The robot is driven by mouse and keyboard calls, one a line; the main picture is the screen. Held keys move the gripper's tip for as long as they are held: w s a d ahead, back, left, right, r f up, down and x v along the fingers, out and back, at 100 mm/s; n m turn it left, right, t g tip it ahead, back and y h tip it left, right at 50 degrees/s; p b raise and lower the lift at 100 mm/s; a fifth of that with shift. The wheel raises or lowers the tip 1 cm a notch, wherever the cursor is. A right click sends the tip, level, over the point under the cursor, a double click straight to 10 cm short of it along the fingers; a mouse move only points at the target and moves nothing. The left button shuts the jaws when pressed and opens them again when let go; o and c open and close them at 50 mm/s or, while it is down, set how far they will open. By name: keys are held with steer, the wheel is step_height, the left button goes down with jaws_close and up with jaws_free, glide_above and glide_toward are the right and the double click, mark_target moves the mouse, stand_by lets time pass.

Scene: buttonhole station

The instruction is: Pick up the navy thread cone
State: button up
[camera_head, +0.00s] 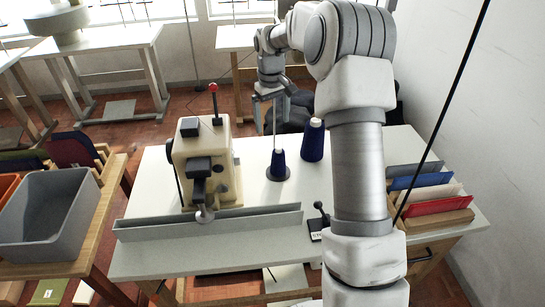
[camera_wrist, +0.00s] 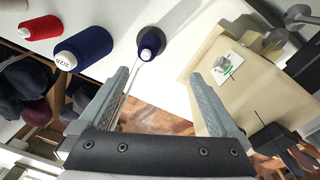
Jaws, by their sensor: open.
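Two navy thread cones stand on the white table. The smaller one (camera_head: 278,166) sits on a dark round base, with a thin pale rod or thread rising above it. The larger one (camera_head: 313,143), with a white top, stands just behind it to the right. In the wrist view the smaller cone (camera_wrist: 151,43) shows beyond and between my fingertips, and the larger cone (camera_wrist: 88,48) lies left of them, its white end marked with writing. My gripper (camera_head: 271,112) is open and empty, pointing down above and behind the smaller cone; it also shows in the wrist view (camera_wrist: 160,78).
A cream sewing machine (camera_head: 207,165) stands left of the cones. A red cone (camera_wrist: 42,28) shows in the wrist view. A grey rail (camera_head: 210,222) runs along the table front. Coloured folders (camera_head: 425,190) stand at right, and a grey bin (camera_head: 50,220) at far left.

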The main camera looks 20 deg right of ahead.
glide_above(277, 149)
steer(key=shift+g+y, duration=0.3)
step_height(277, 149, down, 7)
step_height(277, 149, down, 6)
steer(key=shift+f+b, duration=0.1)
steer(key=shift+b, duration=0.4)
steer(key=shift+w+d+f, duration=0.15)
steer(key=shift+d+f, duration=0.05)
steer(key=shift+f, duration=1.25)
steer(key=shift+w+d+f, duration=0.15)
steer(key=shift+f, duration=1.25)
steer(key=c, duration=1.5)
step_height(277, 149, up, 12)
steer(key=shift+f+p, duration=0.25)
steer(key=shift+p, duration=0.55)
